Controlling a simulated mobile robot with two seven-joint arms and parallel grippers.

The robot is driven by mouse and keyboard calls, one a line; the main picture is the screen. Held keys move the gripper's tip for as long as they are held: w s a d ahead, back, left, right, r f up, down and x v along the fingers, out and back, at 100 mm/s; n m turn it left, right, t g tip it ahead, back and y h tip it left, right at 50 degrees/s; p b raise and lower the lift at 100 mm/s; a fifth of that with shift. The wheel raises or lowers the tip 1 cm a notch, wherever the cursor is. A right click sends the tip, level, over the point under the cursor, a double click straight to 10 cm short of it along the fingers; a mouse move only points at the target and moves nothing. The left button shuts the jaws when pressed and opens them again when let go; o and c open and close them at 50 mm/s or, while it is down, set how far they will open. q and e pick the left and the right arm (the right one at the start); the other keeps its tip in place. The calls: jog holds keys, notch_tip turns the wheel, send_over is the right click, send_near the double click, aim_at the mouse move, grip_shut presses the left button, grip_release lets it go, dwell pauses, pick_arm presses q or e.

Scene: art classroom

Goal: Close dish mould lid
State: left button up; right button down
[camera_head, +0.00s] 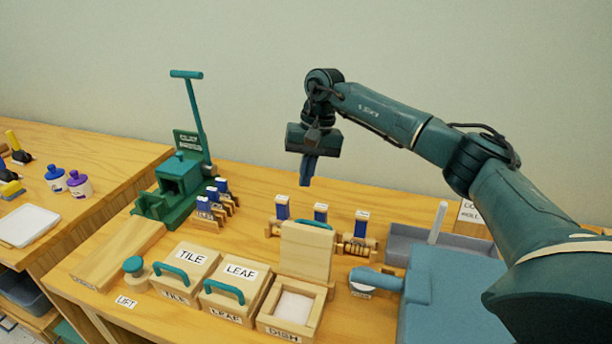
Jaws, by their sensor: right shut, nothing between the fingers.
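The dish mould (264,323) is a wooden box with a DISH label at the front middle of the table. Its lid (306,250) stands raised at the back edge, and a teal handle (314,224) shows at its top. Pale material (294,307) lies in the open box. My right gripper (307,180) is shut and empty, pointing down in the air above and behind the lid, apart from it. My left gripper is not in view.
The TILE mould (187,256) and LEAF mould (240,272) stand closed to the left. Blue-handled tools (320,212) stand in a rack behind the lid. A teal clay press (180,180) is at the back left. A grey tray (405,240) is at the right.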

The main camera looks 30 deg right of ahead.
jog(key=p+x, duration=0.1)
jog(key=x, duration=0.6)
jog(key=shift+a+f, duration=0.1)
jog(key=shift+f, duration=0.3)
pick_arm(q)
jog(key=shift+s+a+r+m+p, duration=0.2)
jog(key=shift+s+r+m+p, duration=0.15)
jog(key=shift+p, duration=0.35)
pick_arm(e)
jog(key=s, duration=0.1)
jog(key=s+a+r, duration=0.1)
jog(key=s, duration=0.1)
jog(key=shift+s+a+r, duration=0.15)
jog(key=shift+s+r, duration=0.05)
jog(key=shift+r, duration=0.1)
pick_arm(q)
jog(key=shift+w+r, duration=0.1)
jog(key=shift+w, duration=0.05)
